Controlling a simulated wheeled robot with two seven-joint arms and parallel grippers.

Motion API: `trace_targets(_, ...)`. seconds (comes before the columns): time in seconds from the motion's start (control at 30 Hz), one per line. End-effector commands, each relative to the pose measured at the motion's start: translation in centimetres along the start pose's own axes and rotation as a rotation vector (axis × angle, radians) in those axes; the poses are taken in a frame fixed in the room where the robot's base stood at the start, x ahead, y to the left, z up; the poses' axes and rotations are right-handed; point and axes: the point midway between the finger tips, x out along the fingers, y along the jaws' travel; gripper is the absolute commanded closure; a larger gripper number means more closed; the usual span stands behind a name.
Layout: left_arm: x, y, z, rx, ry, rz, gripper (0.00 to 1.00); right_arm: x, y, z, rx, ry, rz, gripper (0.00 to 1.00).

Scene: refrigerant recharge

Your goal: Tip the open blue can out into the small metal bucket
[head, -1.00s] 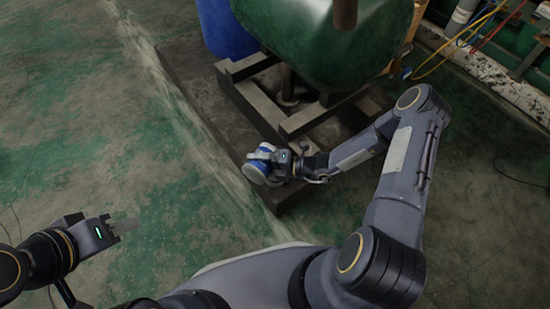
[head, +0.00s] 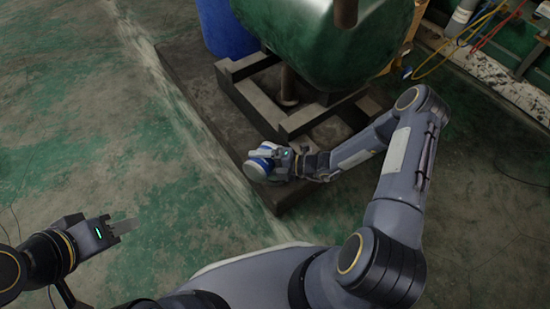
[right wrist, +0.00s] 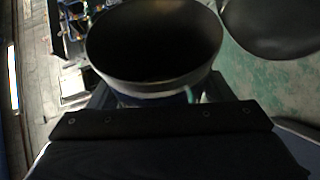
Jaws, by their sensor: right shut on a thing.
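The blue can (head: 264,164) is in the head view, low over the near end of the dark platform, with its pale round end towards the lower left. My right gripper (head: 271,156) is shut around it. In the right wrist view a wide round mouth (right wrist: 155,45) with a grey rim sits between the fingers; its inside is dark, so I cannot tell what it holds. I cannot make out the small metal bucket in the head view. My left gripper (head: 123,226) is apart at the lower left, over bare floor; its finger gap is unclear.
A green tank (head: 320,35) stands on a dark frame (head: 300,122) behind the can. A blue drum (head: 222,28) is at its left. Yellow and red hoses (head: 470,38) lie at upper right. The left floor (head: 90,110) is clear.

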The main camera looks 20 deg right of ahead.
Motion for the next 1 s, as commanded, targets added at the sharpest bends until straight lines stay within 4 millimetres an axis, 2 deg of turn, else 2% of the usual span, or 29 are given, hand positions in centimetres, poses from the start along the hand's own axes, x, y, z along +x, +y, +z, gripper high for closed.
trace_targets(0.7, 0.4, -0.2, 0.2, 0.000, 0.000, 0.000, 0.64, -0.2, 0.1, 0.6, 0.110, 0.032, 0.046, 0.58)
trace_targets(0.77, 0.3, -0.2, 0.2, 0.000, 0.000, 0.000, 0.64, -0.1, 0.0, 0.3, 0.079, 0.024, 0.032, 0.58)
trace_targets(0.87, -1.0, 0.5, -0.5, 0.000, 0.000, 0.000, 0.64, -0.1, 1.1, -0.7, -0.059, -0.012, -0.027, 0.58)
trace_targets(0.93, -0.5, 0.2, -0.3, 0.000, 0.001, 0.000, 0.64, 0.2, -0.1, -0.8, -0.125, -0.031, -0.056, 0.58)
trace_targets(1.0, -0.4, 0.2, -0.2, 0.000, 0.000, 0.000, 0.64, 0.3, -0.2, -0.7, -0.149, -0.038, -0.065, 0.58)
